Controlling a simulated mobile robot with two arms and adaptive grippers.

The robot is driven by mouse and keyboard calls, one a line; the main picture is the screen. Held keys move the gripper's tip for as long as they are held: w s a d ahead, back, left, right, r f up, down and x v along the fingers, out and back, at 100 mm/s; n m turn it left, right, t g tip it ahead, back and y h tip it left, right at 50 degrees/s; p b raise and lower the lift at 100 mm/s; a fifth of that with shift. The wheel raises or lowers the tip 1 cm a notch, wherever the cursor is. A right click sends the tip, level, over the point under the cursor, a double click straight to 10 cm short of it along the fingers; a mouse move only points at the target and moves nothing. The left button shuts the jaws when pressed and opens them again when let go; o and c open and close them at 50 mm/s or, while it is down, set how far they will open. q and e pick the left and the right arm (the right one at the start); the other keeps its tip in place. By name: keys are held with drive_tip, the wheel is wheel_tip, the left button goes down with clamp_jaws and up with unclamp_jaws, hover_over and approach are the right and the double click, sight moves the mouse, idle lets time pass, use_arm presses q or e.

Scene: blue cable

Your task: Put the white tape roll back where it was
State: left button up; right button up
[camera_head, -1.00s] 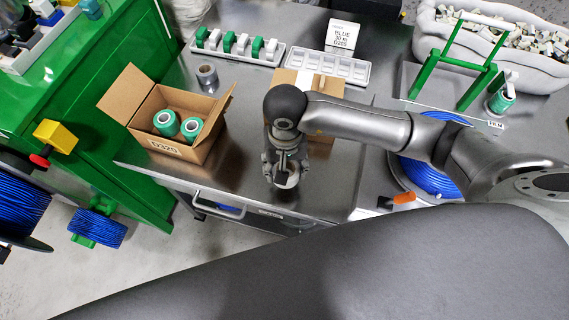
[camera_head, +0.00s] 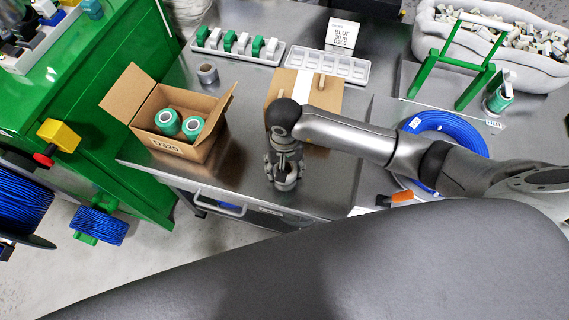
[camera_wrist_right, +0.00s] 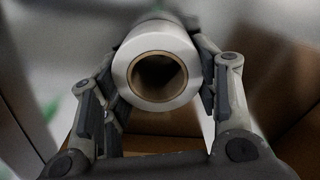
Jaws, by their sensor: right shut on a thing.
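The white tape roll (camera_wrist_right: 158,42) is in my right gripper (camera_wrist_right: 157,88), between its two fingers. In the right wrist view its round end with the brown core faces the camera. In the head view my right gripper (camera_head: 285,172) points down near the front edge of the steel table (camera_head: 235,135). The roll (camera_head: 286,184) is mostly hidden there by the fingers. I cannot tell whether it touches the table. My left gripper is not in view.
An open carton (camera_head: 165,146) with green rolls stands left of the gripper. A closed carton (camera_head: 320,92) with a white strip lies behind it. A grey roll (camera_head: 207,74), a white tray (camera_head: 327,65) and a blue cable coil (camera_head: 447,128) are also on the worktops.

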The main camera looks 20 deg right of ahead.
drive_tip(key=o, duration=1)
drive_tip(key=shift+r+p, duration=0.15)
drive_tip(key=shift+p, duration=0.15)
drive_tip(key=shift+r, duration=0.3)
wheel_tip(320, 180, up, 11)
drive_tip(key=b, duration=0.1)
drive_tip(key=shift+r+b, duration=0.2)
drive_tip(key=shift+b, duration=0.15)
